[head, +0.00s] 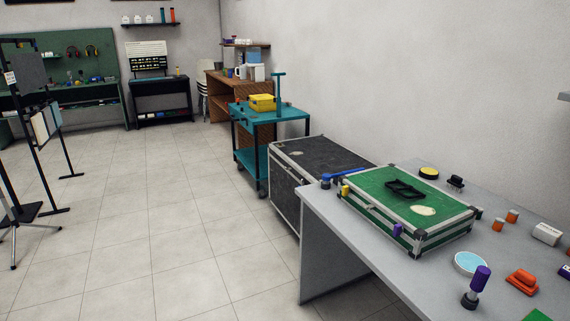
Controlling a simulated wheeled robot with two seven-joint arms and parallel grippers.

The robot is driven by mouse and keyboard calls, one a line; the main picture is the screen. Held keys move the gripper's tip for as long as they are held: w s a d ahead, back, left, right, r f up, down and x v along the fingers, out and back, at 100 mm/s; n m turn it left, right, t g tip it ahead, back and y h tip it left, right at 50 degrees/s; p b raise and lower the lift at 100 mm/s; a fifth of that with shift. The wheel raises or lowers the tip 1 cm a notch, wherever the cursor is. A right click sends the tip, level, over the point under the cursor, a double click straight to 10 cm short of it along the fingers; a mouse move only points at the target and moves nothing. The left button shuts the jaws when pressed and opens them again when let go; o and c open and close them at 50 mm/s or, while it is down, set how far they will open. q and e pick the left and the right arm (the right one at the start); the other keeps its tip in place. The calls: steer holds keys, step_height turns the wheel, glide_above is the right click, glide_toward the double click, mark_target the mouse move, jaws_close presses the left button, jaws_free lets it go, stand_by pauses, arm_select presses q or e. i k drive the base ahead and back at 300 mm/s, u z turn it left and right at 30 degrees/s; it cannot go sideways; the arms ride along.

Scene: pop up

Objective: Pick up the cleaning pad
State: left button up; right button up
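I cannot tell for sure which item is the cleaning pad. A flat round light-blue disc with a pale rim (471,262) lies on the grey table (330,225) near its front edge. A round yellow disc with a dark rim (429,172) lies at the table's back, behind the green case. A flat cream oval piece (423,210) lies on the lid of the green case (375,201). Neither of my grippers is in view.
A black handle-like frame (404,190) rests on the green case. An orange object (522,281), a purple-topped stamp-like item (477,287) and a white box (547,234) stand on the right of the table. A teal cart (268,116) stands further back. The floor at left centre is clear.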

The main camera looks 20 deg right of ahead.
mark_target(521, 279)
steer(key=i, duration=2.9)
steer(key=z, duration=3.05)
